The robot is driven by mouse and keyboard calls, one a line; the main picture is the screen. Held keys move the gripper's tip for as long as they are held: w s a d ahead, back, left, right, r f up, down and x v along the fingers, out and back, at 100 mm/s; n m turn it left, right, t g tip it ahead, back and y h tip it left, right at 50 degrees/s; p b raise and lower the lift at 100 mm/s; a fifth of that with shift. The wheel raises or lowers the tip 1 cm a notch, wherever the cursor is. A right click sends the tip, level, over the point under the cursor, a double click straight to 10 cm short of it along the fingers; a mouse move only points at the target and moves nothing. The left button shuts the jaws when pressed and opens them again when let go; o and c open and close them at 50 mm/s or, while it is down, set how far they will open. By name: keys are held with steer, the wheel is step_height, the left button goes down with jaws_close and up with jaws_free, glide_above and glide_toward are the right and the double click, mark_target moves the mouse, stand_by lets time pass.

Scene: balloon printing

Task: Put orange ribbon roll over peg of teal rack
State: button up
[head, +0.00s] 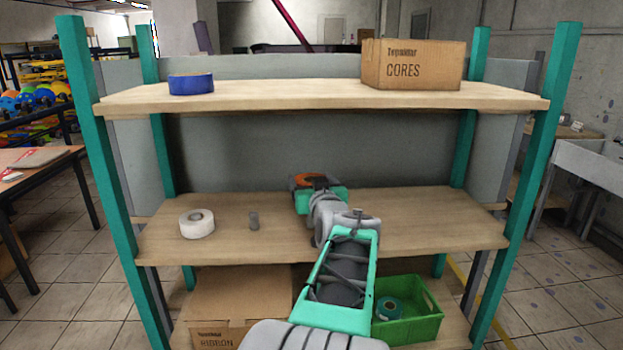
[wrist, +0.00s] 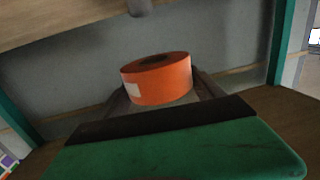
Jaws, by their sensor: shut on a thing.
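The orange ribbon roll (head: 303,180) is in my gripper (head: 318,187), above the rear part of the middle shelf of the teal rack (head: 101,160). In the wrist view the orange roll (wrist: 158,82) has a pale label and sits between the two dark fingers of my gripper (wrist: 163,92). The roll is apart from this peg. My wrist and gripper partly hide the roll in the head view.
The top shelf holds a blue roll (head: 191,83) and a CORES box (head: 413,65). Below are a RIBBON box (head: 240,295) and a green crate (head: 423,322) with a teal roll (head: 388,308). The middle shelf's right side is clear.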

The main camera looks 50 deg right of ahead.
steer(key=b, duration=0.2)
glide_above(311, 227)
steer(key=shift+w+d+f, duration=0.1)
steer(key=shift+d+f, duration=0.05)
steer(key=shift+f, duration=0.85)
steer(key=shift+w+d+f, duration=0.15)
steer(key=shift+f, duration=0.85)
steer(key=shift+w+d+f, duration=0.1)
steer(key=shift+d+f, duration=0.05)
steer(key=shift+f, duration=0.85)
steer(key=shift+f+b, duration=1.75)
steer(key=shift+b, duration=0.15)
steer(key=o, duration=1.6)
steer(key=v, duration=0.8)
steer(key=shift+w, duration=0.1)
